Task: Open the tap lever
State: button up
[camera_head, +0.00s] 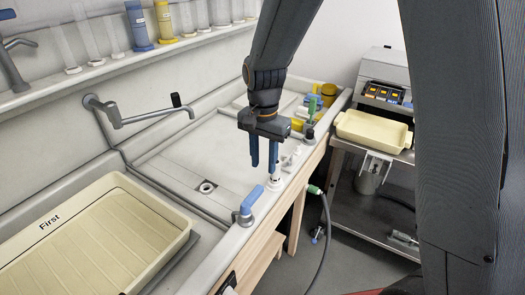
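A tap with a blue lever (252,197) stands on the front rim of the sink bench; the lever slants up to the right from its grey body. My gripper (263,167) points down behind and a little right of this lever in the picture, with its two blue fingers apart and nothing visible between them. A small white fitting (275,184) sits on the rim just below the right finger; I cannot tell whether they touch. A grey wall tap (140,120) with a long swing spout and a small dark handle (176,100) is at the back left.
A cream tray (186,237) marked "First" lies at left. The sink floor has a drain (207,187). Small fittings and yellow containers (328,93) line the bench's far end. A hose (327,232) hangs in front. A trolley (345,190) with a cream tray stands right.

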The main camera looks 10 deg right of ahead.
aim_at(252, 199)
jog(key=shift+w+a, duration=0.15)
jog(key=shift+a, duration=0.15)
jog(key=shift+f+b, duration=3.45)
jog(key=shift+f, duration=0.75)
jog(key=shift+f, duration=0.2)
